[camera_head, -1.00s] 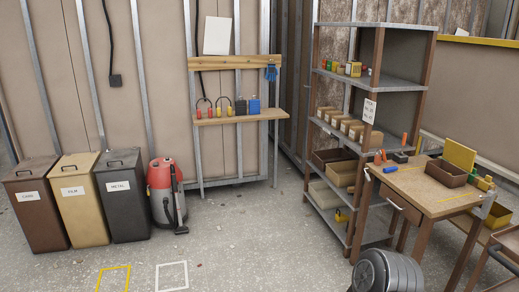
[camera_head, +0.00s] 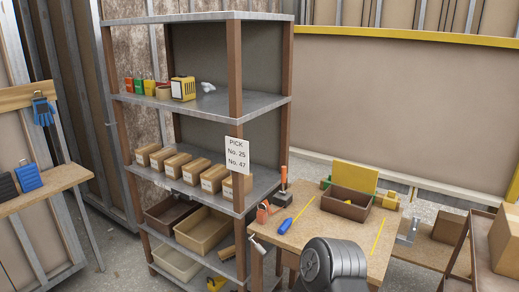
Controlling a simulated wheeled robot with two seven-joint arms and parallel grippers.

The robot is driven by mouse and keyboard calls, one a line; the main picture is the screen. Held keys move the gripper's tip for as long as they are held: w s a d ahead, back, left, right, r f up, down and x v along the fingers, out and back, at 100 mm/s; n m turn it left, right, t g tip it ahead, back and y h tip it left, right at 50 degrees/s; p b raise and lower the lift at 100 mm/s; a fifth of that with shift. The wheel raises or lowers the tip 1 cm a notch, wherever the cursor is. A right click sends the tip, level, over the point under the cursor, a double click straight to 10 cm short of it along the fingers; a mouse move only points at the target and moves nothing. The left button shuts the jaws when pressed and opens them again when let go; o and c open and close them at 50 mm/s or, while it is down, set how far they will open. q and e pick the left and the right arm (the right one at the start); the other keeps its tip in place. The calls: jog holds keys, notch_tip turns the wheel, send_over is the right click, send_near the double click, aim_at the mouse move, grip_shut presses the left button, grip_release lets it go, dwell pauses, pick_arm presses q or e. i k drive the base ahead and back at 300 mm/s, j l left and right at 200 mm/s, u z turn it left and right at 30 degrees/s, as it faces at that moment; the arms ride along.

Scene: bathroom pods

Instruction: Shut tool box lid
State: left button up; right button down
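The tool box (camera_head: 345,208) is a brown open box on the wooden workbench (camera_head: 340,232), right of the middle of the head view. Its yellow lid (camera_head: 350,177) stands up at the back edge of the box, so it is open. The inside of the box shows only in part. Neither gripper is in view. A dark grey rounded part of my own body shows at the bottom, in front of the bench, and hides part of its front.
A blue-handled tool (camera_head: 285,226), an orange tool (camera_head: 264,212) and an orange-handled hammer (camera_head: 283,185) are on the bench left of the box. A tall shelf (camera_head: 198,108) stands at left. A rack with cardboard boxes (camera_head: 505,240) is at right.

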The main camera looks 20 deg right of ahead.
aim_at(347, 174)
jog(key=i+j+z, duration=0.3)
jog(key=i, duration=0.15)
jog(key=i+j+z, duration=0.3)
jog(key=i+l, duration=0.05)
jog(key=i, duration=0.1)
